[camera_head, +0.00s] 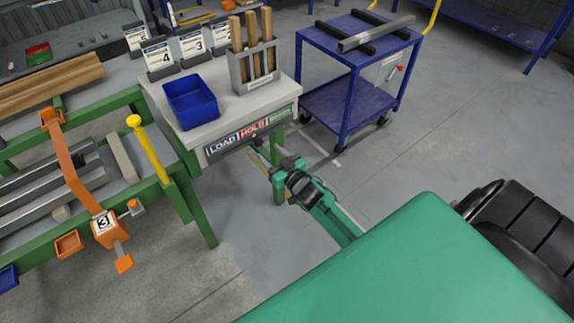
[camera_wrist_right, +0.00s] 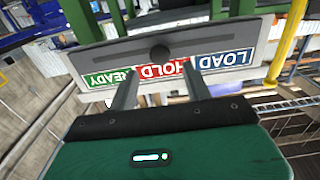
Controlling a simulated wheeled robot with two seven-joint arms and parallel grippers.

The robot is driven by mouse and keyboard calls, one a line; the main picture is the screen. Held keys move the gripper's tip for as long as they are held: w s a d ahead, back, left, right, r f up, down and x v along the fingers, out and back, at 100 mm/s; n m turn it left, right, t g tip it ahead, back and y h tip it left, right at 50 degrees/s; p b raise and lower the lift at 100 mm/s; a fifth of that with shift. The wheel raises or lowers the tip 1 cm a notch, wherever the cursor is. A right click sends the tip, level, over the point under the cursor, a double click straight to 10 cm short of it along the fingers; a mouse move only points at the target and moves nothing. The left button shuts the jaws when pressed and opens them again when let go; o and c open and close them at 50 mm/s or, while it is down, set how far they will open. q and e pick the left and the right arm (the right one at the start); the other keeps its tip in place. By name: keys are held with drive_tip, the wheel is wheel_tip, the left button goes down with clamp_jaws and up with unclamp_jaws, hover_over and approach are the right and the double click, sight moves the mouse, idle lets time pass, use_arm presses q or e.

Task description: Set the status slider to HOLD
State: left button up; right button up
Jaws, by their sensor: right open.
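The status board (camera_head: 209,153) is on the front edge of the small grey-topped stand, with blue LOAD, red HOLD (camera_head: 253,130) and green READY fields. In the right wrist view the board (camera_wrist_right: 262,52) appears upside down, with HOLD (camera_wrist_right: 163,71) in the middle. A dark round slider knob (camera_wrist_right: 160,52) sits on the dark strip beside the labels and appears in line with HOLD. My right gripper (camera_head: 284,165) is open and empty in front of the board; its fingers (camera_wrist_right: 161,90) point toward HOLD, apart from the knob. My left gripper is not seen.
A blue bin (camera_head: 191,100) and a grey holder with wooden handles (camera_head: 253,72) stand on the stand, with numbered cards behind. A blue cart (camera_head: 345,100) is behind right. An orange clamp (camera_head: 75,180) and a yellow post (camera_head: 150,150) are at left.

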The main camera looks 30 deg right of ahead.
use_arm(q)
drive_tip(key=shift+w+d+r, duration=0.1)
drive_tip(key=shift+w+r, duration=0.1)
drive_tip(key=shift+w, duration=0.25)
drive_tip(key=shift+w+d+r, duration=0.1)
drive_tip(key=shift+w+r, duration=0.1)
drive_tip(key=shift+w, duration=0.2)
use_arm(e)
drive_tip(key=s, duration=0.8)
drive_tip(key=shift+s+d, duration=0.35)
drive_tip(key=shift+s, duration=0.05)
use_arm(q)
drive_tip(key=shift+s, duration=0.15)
